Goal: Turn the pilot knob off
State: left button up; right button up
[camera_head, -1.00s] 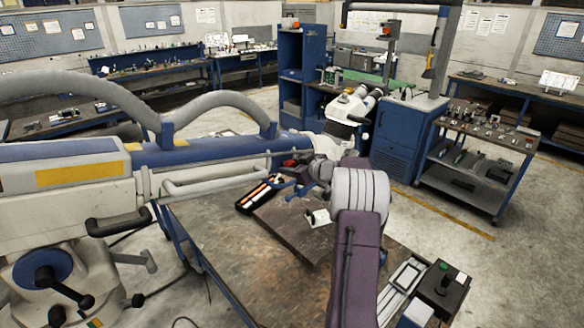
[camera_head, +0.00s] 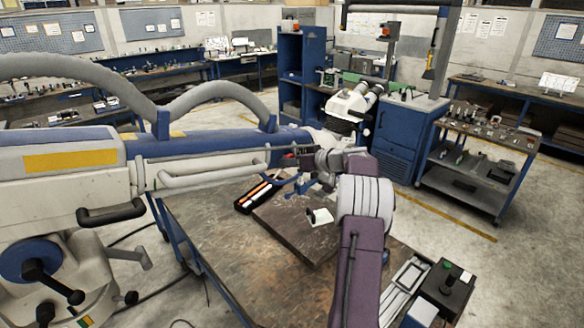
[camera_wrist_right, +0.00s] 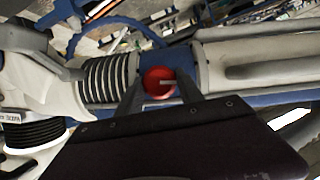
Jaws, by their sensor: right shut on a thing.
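The pilot knob (camera_wrist_right: 158,83) is a round red knob with a pale line across its face, in the middle of the right wrist view. It sits on the microscope arm between a ribbed dark collar (camera_wrist_right: 107,79) and a pale tube (camera_wrist_right: 250,58). My right gripper (camera_wrist_right: 160,86) is shut on the knob, one finger at each side. In the head view my right gripper (camera_head: 303,164) reaches the end of the blue microscope arm (camera_head: 215,143); the knob is too small and covered to make out clearly there. My left gripper is not in view.
A worktable (camera_head: 225,262) stands below the arm with a dark tray of orange and white pieces (camera_head: 258,194) and a small pale item (camera_head: 320,217). A tool cart (camera_head: 475,160) stands at right.

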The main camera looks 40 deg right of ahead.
jog(key=shift+f+m+y, duration=0.4)
jog(key=shift+m, duration=0.3)
jog(key=shift+m+y, duration=0.7)
jog(key=shift+m, duration=0.2)
jog(key=m+y, duration=0.2)
jog(key=m, duration=0.2)
jog(key=shift+d+t, duration=0.1)
jog(key=shift+t, duration=0.3)
jog(key=shift+m+t+y, duration=0.4)
jog(key=shift+m+y, duration=0.2)
jog(key=shift+m, duration=0.7)
jog(key=o, duration=1.4)
jog(key=shift+w+r, duration=0.1)
